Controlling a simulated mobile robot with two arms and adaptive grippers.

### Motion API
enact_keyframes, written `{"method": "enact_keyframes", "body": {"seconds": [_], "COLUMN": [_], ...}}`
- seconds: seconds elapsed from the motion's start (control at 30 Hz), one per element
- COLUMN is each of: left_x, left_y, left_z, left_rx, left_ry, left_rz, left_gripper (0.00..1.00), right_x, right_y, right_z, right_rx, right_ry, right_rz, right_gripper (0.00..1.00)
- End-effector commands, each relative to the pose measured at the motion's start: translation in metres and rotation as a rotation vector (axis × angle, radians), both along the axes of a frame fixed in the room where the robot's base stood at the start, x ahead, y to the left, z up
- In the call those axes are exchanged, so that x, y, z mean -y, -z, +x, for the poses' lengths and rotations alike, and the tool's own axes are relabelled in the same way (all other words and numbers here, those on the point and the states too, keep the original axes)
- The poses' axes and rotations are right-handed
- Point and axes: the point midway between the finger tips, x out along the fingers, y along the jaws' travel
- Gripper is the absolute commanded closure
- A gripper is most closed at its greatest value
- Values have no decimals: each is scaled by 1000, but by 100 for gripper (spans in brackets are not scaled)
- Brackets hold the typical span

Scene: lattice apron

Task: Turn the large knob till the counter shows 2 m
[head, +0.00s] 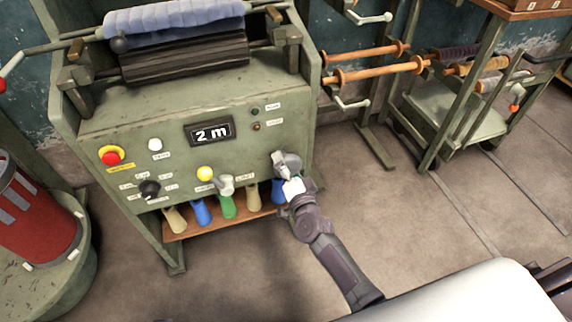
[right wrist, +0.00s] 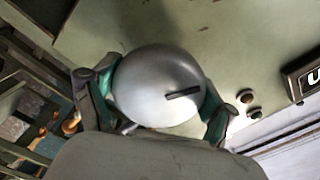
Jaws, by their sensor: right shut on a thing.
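The counter (head: 209,131) on the green machine panel (head: 160,110) reads "2 m". The large knob (head: 286,160) is at the panel's right end. In the right wrist view the knob (right wrist: 150,82) is a round silver disc with a short dark mark pointing right. My right gripper (head: 290,175) is at the knob, its fingers on opposite sides of the rim. It is shut on the knob, and the fingers also show in the right wrist view (right wrist: 165,96). My left gripper is not in view.
Several coloured handles hang below at a wooden shelf (head: 195,228).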

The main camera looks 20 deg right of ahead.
Motion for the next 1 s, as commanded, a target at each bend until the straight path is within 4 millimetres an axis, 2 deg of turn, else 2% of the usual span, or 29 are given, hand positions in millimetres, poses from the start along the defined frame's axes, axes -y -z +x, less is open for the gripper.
{"method": "enact_keyframes", "body": {"seconds": [0.3, 0.87, 0.9, 0.97, 1.0], "left_x": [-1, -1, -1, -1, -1], "left_y": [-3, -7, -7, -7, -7], "left_z": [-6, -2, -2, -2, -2], "left_rx": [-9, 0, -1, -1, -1], "left_ry": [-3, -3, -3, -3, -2], "left_rz": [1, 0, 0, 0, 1], "left_gripper": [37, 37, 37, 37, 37], "right_x": [0, 0, 0, 0, 0], "right_y": [1, 1, 1, 1, 1], "right_z": [-1, -1, -1, -1, -1], "right_rx": [-7, -8, -8, -8, -8], "right_ry": [0, 0, 0, 0, 0], "right_rz": [132, 159, 159, 158, 158], "right_gripper": [51, 51, 11, 1, 0]}}
